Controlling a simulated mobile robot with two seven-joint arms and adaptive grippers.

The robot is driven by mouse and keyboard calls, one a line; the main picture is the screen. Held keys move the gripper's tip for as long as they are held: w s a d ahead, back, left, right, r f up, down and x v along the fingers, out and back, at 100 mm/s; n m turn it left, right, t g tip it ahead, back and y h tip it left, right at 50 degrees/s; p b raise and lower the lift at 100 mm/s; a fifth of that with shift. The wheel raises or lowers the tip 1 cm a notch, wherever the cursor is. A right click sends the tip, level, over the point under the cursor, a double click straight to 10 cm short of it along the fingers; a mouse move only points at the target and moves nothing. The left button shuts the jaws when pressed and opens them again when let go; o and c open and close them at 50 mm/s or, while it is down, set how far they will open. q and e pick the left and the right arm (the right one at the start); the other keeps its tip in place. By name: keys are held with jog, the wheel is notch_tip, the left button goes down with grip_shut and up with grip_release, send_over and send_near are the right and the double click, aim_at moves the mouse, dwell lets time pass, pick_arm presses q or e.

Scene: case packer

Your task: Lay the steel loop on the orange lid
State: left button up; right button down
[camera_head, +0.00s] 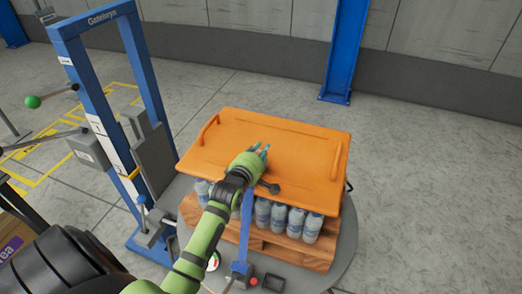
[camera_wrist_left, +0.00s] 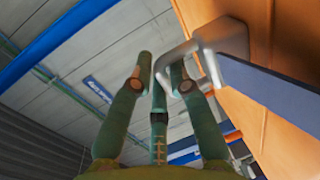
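The orange lid (camera_head: 300,150) lies over bottles in the head view, with a raised handle near each short end. It also shows at the right of the left wrist view (camera_wrist_left: 285,135). The steel loop (camera_wrist_left: 222,38) is a bent silver bar on a blue strap (camera_wrist_left: 275,88), close to the lid. One end of the loop sits between the green fingertips of my left gripper (camera_wrist_left: 160,68), which are closed around it. In the head view my left gripper (camera_head: 261,152) is over the lid's front part and hides the loop. My right gripper is not in view.
Clear bottles (camera_head: 296,222) stand under the lid on a wooden pallet (camera_head: 290,248), on a round grey table (camera_head: 346,235). The blue strap rises from a fixture (camera_head: 240,270) at the front. A blue frame (camera_head: 85,90) stands at left. Floor at right is clear.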

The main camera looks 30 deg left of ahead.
pick_arm(q)
jog(key=shift+o, duration=0.4)
jog(key=shift+w, duration=0.1)
jog(key=shift+r, duration=0.2)
jog(key=shift+s+d, duration=0.1)
jog(key=shift+s, duration=0.3)
jog(key=b+v, duration=0.1)
jog(key=v, duration=1)
jog(key=shift+s+r, duration=0.1)
